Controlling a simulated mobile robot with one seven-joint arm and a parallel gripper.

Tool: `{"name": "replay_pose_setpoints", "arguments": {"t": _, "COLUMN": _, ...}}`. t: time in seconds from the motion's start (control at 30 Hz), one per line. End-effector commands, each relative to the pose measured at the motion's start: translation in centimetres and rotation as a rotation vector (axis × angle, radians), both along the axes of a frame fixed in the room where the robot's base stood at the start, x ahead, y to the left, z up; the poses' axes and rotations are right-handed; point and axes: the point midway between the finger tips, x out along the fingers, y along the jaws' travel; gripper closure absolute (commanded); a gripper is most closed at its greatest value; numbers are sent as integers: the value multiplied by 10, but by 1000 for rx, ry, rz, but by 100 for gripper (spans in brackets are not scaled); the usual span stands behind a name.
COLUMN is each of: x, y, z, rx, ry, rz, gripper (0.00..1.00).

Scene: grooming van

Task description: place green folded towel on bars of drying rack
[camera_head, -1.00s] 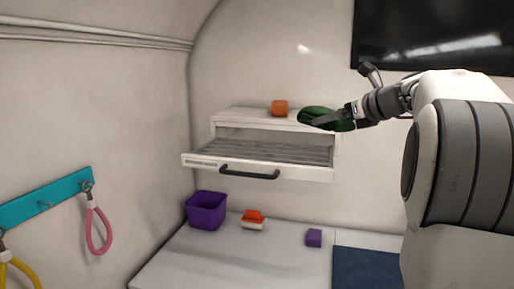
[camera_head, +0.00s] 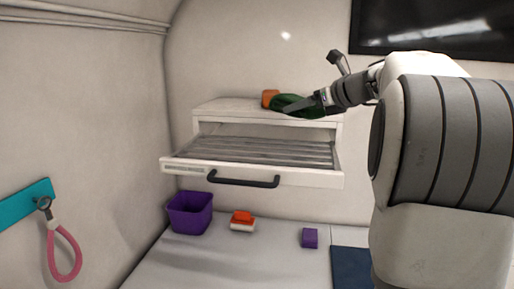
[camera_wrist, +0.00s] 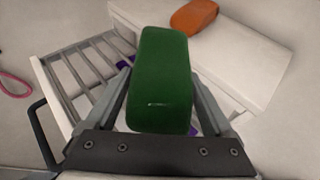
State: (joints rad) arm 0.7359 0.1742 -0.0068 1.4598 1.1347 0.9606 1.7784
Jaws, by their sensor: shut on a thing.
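The green folded towel (camera_head: 300,106) is held in my gripper (camera_head: 310,105), in front of the upper right part of the cabinet. In the wrist view the towel (camera_wrist: 162,80) sits between the two fingers of my gripper (camera_wrist: 162,100), which are shut on it. The drying rack (camera_head: 250,176) is a pulled-out white drawer with a dark handle and a row of grey bars. The bars also show in the wrist view (camera_wrist: 85,70), to the left of the towel. The towel is above the rack's level and apart from the bars.
An orange object (camera_head: 269,98) sits on the white cabinet top (camera_head: 225,106), close beside the towel in the head view. Below, a purple bin (camera_head: 190,212), an orange-and-white brush-like item (camera_head: 242,221) and a purple block (camera_head: 309,238) stand on the counter. A pink loop (camera_head: 64,255) hangs at left.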

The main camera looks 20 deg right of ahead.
Motion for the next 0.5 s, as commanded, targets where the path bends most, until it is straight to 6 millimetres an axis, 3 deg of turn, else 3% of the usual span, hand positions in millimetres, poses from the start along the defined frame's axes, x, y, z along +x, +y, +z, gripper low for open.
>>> {"name": "replay_pose_setpoints", "arguments": {"t": 0.3, "x": 16, "y": 72, "z": -44, "rx": 2, "ry": 2, "rz": 4, "gripper": 68}}
{"name": "replay_pose_setpoints", "arguments": {"t": 0.5, "x": 23, "y": 97, "z": -59, "rx": 0, "ry": 0, "rz": 1, "gripper": 68}}
